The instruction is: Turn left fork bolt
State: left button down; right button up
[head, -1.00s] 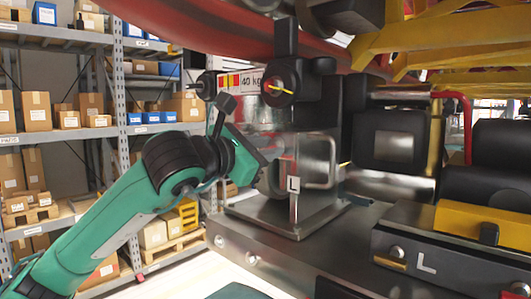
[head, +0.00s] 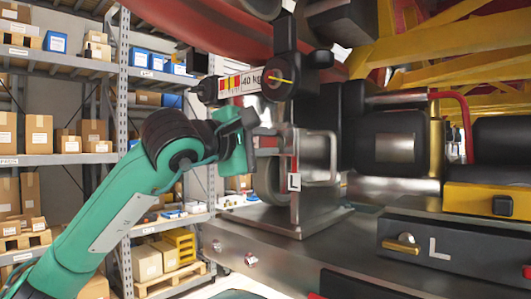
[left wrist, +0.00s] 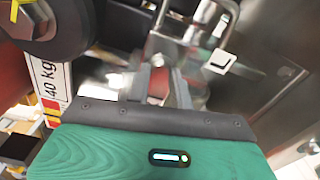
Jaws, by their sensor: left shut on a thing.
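The left fork (head: 312,195) is a shiny metal bracket with a white L tag (head: 294,182), standing on a metal base plate. My left gripper (head: 266,143) is at its left side, above a grey wheel (head: 268,182). In the left wrist view, my left gripper (left wrist: 158,86) is shut on a small red piece, apparently the bolt head (left wrist: 157,88). The fingers hide most of it, so its turn angle cannot be told. The fork's bent handle (left wrist: 222,30) and L tag (left wrist: 222,60) show to the right. My right gripper is not in view.
A black round knob (head: 278,80) with a yellow pointer and a 40 kg label (head: 238,82) sit close above my gripper. A black block marked L (head: 445,250) with a brass lever (head: 402,245) is at lower right. Shelves with boxes (head: 60,130) stand behind my arm.

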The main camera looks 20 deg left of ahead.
pick_arm(q)
jog(key=shift+f+m+b, duration=0.1)
jog(key=shift+m+b, duration=0.2)
jog(key=shift+m, duration=0.5)
jog(key=c, duration=1.2)
grip_release()
jog(key=shift+c, duration=0.2)
jog(key=shift+s, duration=0.1)
